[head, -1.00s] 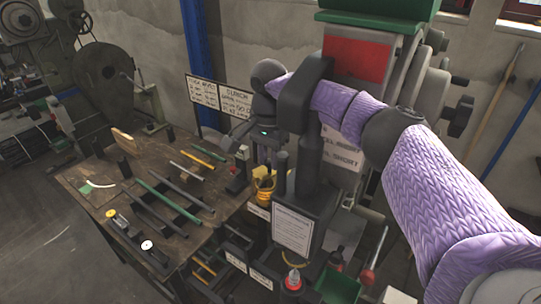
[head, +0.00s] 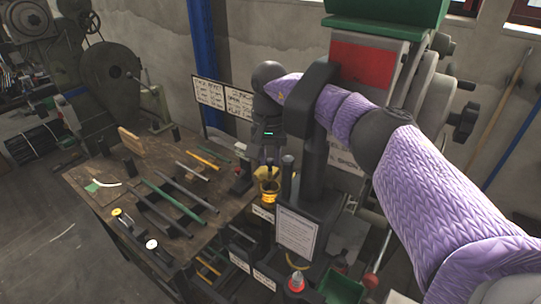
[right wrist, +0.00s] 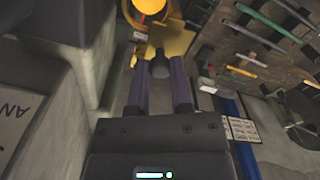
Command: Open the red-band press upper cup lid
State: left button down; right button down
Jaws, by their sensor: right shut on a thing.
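The press (head: 366,65) with a red band stands right of centre in the head view, partly behind my right arm. A yellow cup (head: 268,196) with a yellow lid (head: 264,173) sits at its left side. My right gripper (head: 268,160) reaches down from above to the lid. In the right wrist view, the gripper (right wrist: 158,70) is shut on a small dark part at the edge of the yellow lid (right wrist: 172,38). The round orange-yellow cup (right wrist: 150,5) is just beyond it. How far the lid is tilted is hard to tell. My left gripper is not in view.
A wooden workbench (head: 110,172) with several rods lies to the left. A printed sign (head: 297,232) stands at the press's front. A red-tipped bottle (head: 296,281) and a green bin (head: 340,288) are below. A blue post (head: 201,60) rises behind.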

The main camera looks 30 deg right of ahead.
aim_at(270, 160)
jog(key=c, duration=0.5)
grip_release()
jog(key=shift+c, duration=0.2)
notch_tip(270, 160, up, 10)
